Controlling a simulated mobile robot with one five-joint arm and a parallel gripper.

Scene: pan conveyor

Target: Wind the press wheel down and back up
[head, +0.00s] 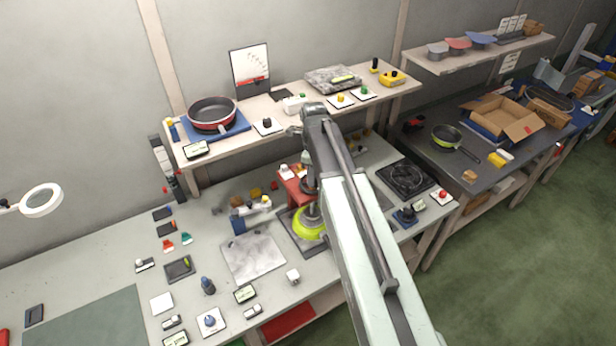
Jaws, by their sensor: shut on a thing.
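The press has a red frame (289,184) and stands in the middle of the bench, partly hidden behind my arm. Under it a lime-green pan (308,223) sits on a dark base plate (293,236). My gripper (307,178) hangs down over the top of the press, small and mostly covered by my forearm. It is shut on the press wheel, which is largely hidden, so its turn angle and the gap between press and pan cannot be read.
A blue clamp-like tool (247,218) stands just left of the press. A grey marble plate (252,257) lies in front of it. A raised shelf (290,108) with a red pan (211,113) runs behind. A dark burner plate (405,178) lies right of my arm.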

